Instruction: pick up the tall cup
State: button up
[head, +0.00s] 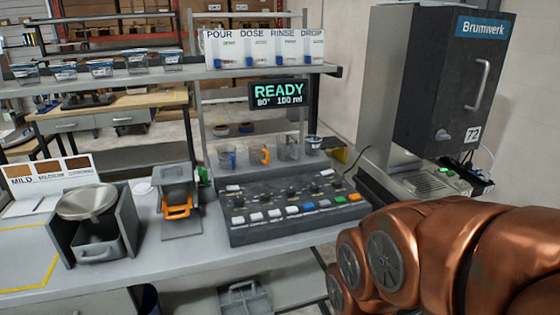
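Several small cups stand in a row behind the control panel (290,208), below the lit display. From left to right I see a clear cup with blue on it (227,159), a cup with an orange handle (260,156), a clear greyish cup (288,150) and a smaller cup (313,146). The clear greyish cup looks somewhat taller than its right neighbour, but I cannot tell for certain which is the tall cup. My copper arm fills the lower right, well in front of the cups. My gripper is out of the picture.
A large Brumwerk machine (448,80) stands at the right. A display reading READY (277,95) hangs above the cups, under a shelf (120,82). A metal-bowl unit (92,222) and an orange-handled device (178,203) stand left of the panel.

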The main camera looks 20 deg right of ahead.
aim_at(313, 142)
jog(key=u, duration=0.3)
jog(key=k, duration=0.6)
jog(key=z, duration=0.65)
jog(key=i, duration=0.7)
jog(key=z, duration=0.55)
jog(key=i, duration=0.65)
jog(key=u, duration=0.85)
jog(key=i, duration=0.65)
jog(key=u, duration=0.65)
